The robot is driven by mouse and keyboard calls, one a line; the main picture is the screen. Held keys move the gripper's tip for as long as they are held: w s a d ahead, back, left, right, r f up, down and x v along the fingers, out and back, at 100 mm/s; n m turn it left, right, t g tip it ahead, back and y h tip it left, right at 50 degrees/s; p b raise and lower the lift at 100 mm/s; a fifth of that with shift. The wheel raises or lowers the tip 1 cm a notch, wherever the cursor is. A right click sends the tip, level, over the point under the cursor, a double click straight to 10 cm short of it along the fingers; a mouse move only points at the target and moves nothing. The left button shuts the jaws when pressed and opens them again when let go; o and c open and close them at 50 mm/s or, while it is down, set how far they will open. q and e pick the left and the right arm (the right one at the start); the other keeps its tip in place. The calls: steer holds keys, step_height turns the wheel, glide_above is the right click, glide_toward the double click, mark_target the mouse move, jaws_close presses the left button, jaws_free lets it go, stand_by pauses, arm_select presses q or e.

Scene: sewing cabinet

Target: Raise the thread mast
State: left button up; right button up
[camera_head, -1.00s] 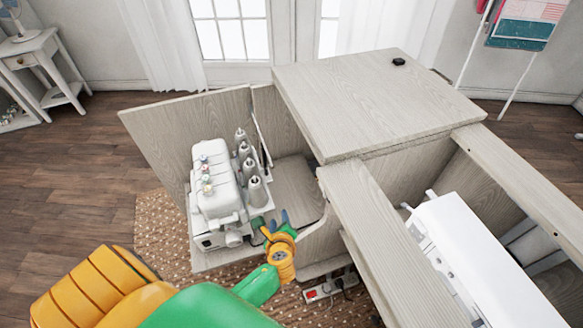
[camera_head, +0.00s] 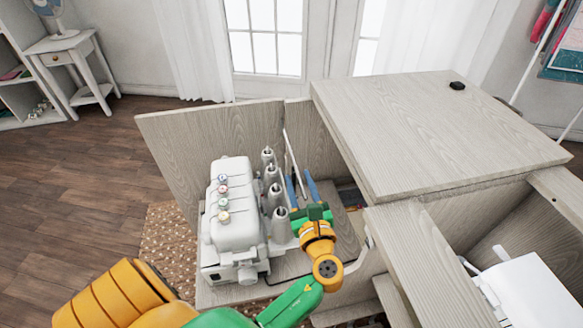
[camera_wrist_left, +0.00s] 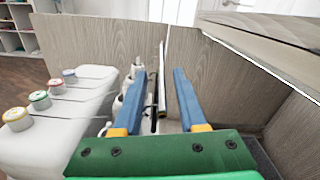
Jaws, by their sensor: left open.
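The white serger (camera_head: 230,207) stands on the open cabinet's swing-out shelf, with several cone spools (camera_head: 272,187) along its right side. The thread mast is a thin pale rod (camera_head: 291,152) beyond the spools, leaning a little. My left gripper (camera_head: 301,182) is open at the right of the spools, its blue fingers pointing toward the mast. In the left wrist view the rod (camera_wrist_left: 162,75) shows in the gap between the open fingers, nearer the left one. Whether it touches a finger I cannot tell. The lower end of the mast is partly hidden by my gripper. My right gripper is not in view.
A wooden door panel (camera_head: 190,135) stands behind and left of the serger. The cabinet top (camera_head: 430,130) rises close on the right. In the left wrist view, colored thread dials (camera_wrist_left: 40,99) sit on the serger at left.

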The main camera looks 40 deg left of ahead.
arm_select(q)
steer(key=shift+w+r, duration=0.1)
steer(key=shift+d, duration=0.1)
jaws_close()
stand_by(0.8)
stand_by(0.3)
steer(key=shift+r, duration=0.1)
